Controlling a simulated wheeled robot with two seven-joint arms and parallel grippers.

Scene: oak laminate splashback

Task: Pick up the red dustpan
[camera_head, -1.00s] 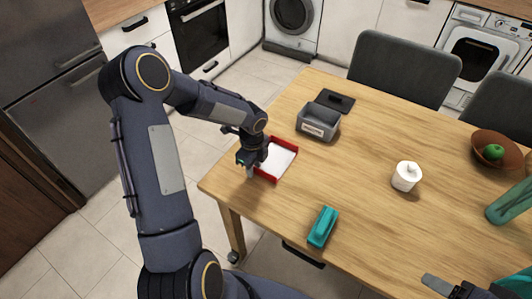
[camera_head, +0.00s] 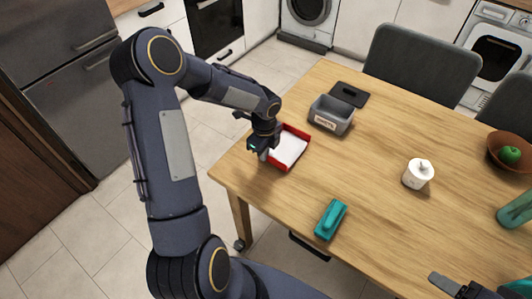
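The red dustpan (camera_head: 288,149), with a red rim and a pale inside, is at the table's left end near the corner. My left gripper (camera_head: 259,150) is at the dustpan's left side, where the handle would be. The gripper hides that part, and I cannot tell whether its fingers are closed around anything. My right gripper (camera_head: 452,286) is only partly in view at the bottom right edge, well away from the dustpan.
On the wooden table (camera_head: 372,160) are a grey bin (camera_head: 331,115), a black flat piece (camera_head: 349,94), a teal brush-like block (camera_head: 331,219), a white lidded jar (camera_head: 418,174), a brown bowl (camera_head: 511,153) with a green fruit and a teal bottle (camera_head: 517,211). Grey chairs (camera_head: 420,65) stand behind.

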